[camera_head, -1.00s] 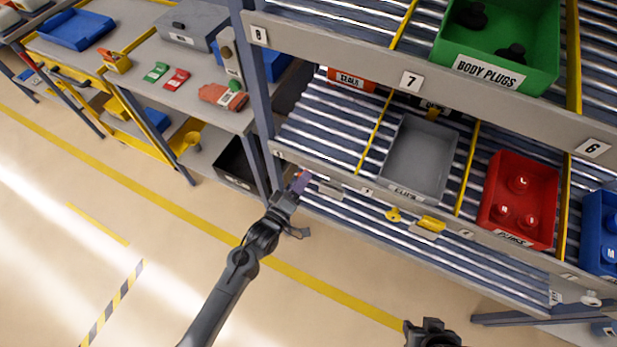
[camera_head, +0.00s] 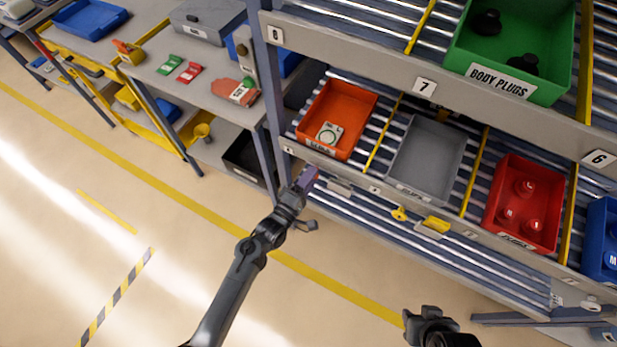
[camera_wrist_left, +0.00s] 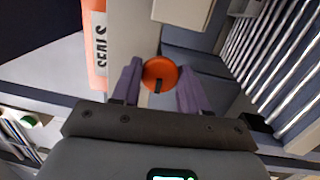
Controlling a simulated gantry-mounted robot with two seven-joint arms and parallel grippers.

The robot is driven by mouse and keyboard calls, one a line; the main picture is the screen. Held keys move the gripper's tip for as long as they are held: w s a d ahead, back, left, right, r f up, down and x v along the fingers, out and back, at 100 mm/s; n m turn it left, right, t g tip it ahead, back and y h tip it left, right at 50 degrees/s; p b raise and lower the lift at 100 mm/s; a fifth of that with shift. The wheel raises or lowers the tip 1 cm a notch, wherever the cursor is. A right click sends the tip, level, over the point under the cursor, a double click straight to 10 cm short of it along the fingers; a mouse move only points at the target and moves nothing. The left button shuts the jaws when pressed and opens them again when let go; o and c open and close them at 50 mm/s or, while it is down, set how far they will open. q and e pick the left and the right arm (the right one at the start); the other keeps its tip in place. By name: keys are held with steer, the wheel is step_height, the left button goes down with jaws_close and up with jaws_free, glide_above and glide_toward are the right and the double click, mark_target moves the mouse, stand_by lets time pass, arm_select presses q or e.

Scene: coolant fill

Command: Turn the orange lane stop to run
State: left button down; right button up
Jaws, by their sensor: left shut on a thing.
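The orange lane stop (camera_wrist_left: 160,73) is a round knob with a short black mark, between the purple fingers of my left gripper (camera_wrist_left: 159,92) in the left wrist view. The mark points to the bottom of that picture, leaning slightly left. In the head view my left gripper (camera_head: 306,182) is at the rack's front rail, below the orange bin (camera_head: 349,108), and hides the knob. The fingers are shut on the knob from both sides. My right gripper (camera_head: 430,318) is at the bottom of the head view, away from the rack; its jaws are unclear.
The orange bin sits at the front of its lane with a light item inside. A grey bin (camera_head: 427,160) and a red bin (camera_head: 523,200) stand to its right, with a green bin (camera_head: 513,45) above. A rack post (camera_head: 268,90) stands left of the gripper. The floor in front is clear.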

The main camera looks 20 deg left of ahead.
arm_select(q)
steer(key=c, duration=0.6)
jaws_free()
steer(key=r+p+v, duration=0.1)
steer(key=v, duration=0.9)
steer(key=shift+s+f, duration=0.4)
steer(key=shift+f, duration=0.1)
steer(key=shift+a, duration=0.15)
